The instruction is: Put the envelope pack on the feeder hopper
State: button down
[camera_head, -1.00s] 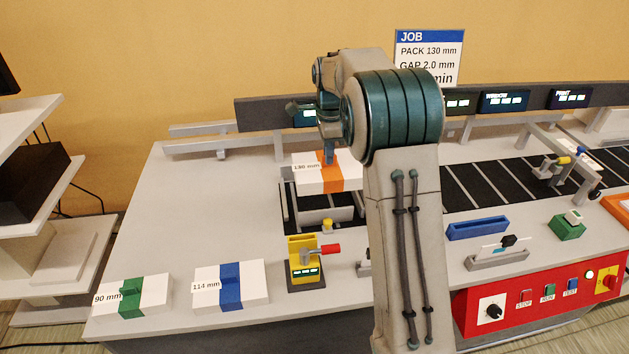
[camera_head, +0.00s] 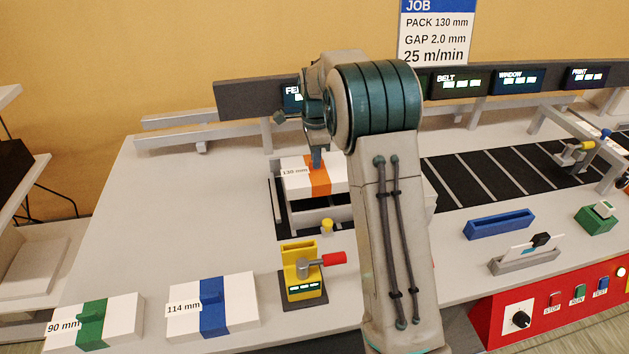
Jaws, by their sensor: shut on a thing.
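The envelope pack (camera_head: 296,183) is white with an orange band and a "130 mm" label. My gripper (camera_head: 317,160) is shut on the orange band's raised middle, its fingers pointing down. The pack is level at the feeder hopper (camera_head: 315,218), a pale frame over a dark bed. I cannot tell whether the pack rests on the hopper or hangs just above it. My arm hides the right end of the pack and part of the hopper.
A green-banded 90 mm pack (camera_head: 122,317) and a blue-banded 114 mm pack (camera_head: 238,299) lie at the front left. A yellow device with a red handle (camera_head: 301,268) stands before the hopper. A blue tray (camera_head: 499,223) lies right of my arm.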

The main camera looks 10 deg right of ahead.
aim_at(316, 174)
jog(key=shift+f+p, duration=0.3)
jog(key=shift+f, duration=2.65)
jog(key=shift+f, duration=0.1)
jog(key=c, duration=1.5)
grip_release()
jog(key=shift+c, duration=0.2)
